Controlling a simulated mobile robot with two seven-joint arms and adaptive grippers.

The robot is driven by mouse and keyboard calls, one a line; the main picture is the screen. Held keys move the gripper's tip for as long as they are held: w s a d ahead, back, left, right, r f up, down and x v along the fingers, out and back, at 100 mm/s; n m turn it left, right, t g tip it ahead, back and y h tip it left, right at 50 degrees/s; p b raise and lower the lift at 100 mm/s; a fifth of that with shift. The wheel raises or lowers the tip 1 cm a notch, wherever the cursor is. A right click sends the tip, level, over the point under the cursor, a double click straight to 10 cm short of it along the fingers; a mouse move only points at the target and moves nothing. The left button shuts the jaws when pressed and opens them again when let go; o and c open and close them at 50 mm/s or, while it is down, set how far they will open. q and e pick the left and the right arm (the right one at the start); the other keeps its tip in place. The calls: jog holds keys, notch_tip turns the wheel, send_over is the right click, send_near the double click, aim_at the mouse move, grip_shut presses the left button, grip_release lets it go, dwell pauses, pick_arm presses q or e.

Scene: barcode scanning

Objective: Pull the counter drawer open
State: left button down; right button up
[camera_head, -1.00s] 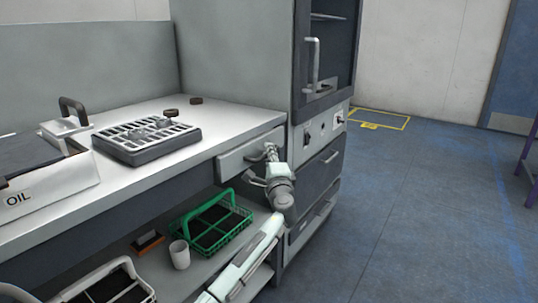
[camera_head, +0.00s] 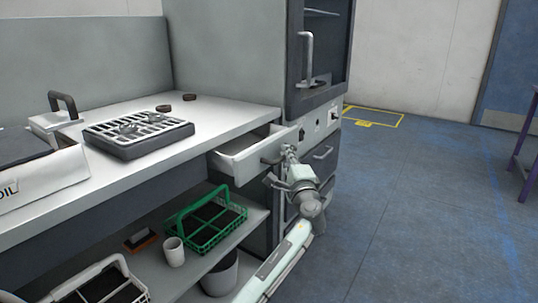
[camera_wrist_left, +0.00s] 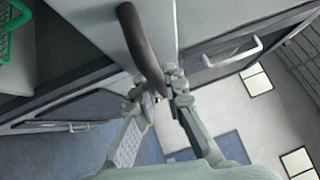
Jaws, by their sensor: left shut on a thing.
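The counter drawer (camera_head: 256,153) under the worktop's right end stands partly open, and its light inside shows in the head view. Its dark curved handle (camera_wrist_left: 143,45) fills the upper middle of the left wrist view. My left gripper (camera_head: 287,153) is shut on the handle at the drawer front; the fingers (camera_wrist_left: 163,92) meet around the handle's end in the left wrist view. The gripper's fingertips partly hide the handle in the head view. My right gripper is in no view.
A green wire crate (camera_head: 213,222) and a white cup (camera_head: 174,251) stand on the shelf below. A grey bin (camera_head: 219,276) stands under the shelf. The tall cabinet (camera_head: 230,50) stands to the right of the counter. Open blue floor (camera_head: 420,210) lies to the right.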

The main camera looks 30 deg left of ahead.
pick_arm(q)
jog(key=s+d+b, duration=0.1)
jog(key=d+b, duration=0.1)
jog(key=d, duration=1)
jog(key=shift+d+b, duration=0.35)
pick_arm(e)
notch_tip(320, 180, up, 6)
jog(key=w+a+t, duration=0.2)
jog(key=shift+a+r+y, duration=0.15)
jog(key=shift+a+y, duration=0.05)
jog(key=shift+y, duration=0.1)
pick_arm(q)
jog(key=c, duration=1.6)
grip_release()
